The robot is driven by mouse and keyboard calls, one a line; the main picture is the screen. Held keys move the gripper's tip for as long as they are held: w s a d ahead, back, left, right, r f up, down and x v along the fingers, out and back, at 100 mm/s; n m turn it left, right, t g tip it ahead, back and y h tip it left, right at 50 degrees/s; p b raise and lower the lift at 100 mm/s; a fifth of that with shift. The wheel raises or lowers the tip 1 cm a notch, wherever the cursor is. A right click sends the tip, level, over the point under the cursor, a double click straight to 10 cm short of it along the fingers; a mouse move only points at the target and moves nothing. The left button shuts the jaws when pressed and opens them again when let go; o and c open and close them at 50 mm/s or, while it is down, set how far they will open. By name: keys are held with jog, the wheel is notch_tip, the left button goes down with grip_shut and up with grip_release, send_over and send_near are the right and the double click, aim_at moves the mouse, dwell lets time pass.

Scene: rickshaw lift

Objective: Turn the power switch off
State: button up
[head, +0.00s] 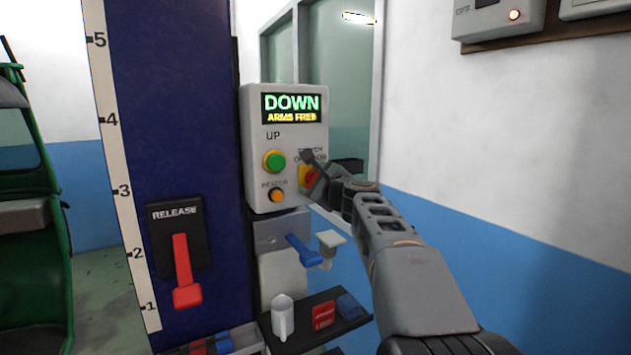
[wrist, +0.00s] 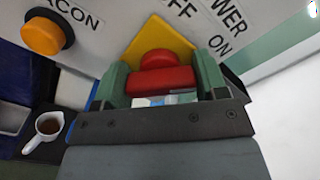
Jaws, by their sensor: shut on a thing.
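The power switch is a red knob (wrist: 166,60) on a yellow plate (wrist: 185,34), with the words POWER, OFF and ON printed beside it in the wrist view. In the head view the switch (head: 310,177) sits at the lower right of the grey control box (head: 289,112), partly hidden by my gripper (head: 314,172). My gripper's two green fingers (wrist: 160,82) stand on either side of the red handle and are shut on it. The display (head: 291,108) reads DOWN, ARMS FREE.
A green UP button (head: 274,161) and an orange beacon button (head: 276,195) are left of the switch. Below are a blue lever (head: 304,250) and a shelf with a white jug (head: 283,316). A red release lever (head: 184,272) is on the blue column.

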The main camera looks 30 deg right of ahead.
jog(key=shift+f+n+b, duration=0.15)
jog(key=shift+n+b, duration=0.15)
jog(key=shift+b, duration=0.05)
jog(key=shift+f+n+b, duration=0.15)
jog(key=shift+n+b, duration=0.85)
jog(key=shift+b, duration=0.1)
jog(key=n+b, duration=0.8)
jog(key=n, duration=0.1)
jog(key=shift+n, duration=0.3)
jog(key=shift+n+b, duration=1.05)
jog(key=shift+n, duration=0.85)
jog(key=shift+r, duration=0.2)
jog(key=o, duration=0.9)
jog(key=shift+o, duration=0.2)
jog(key=shift+s, duration=0.1)
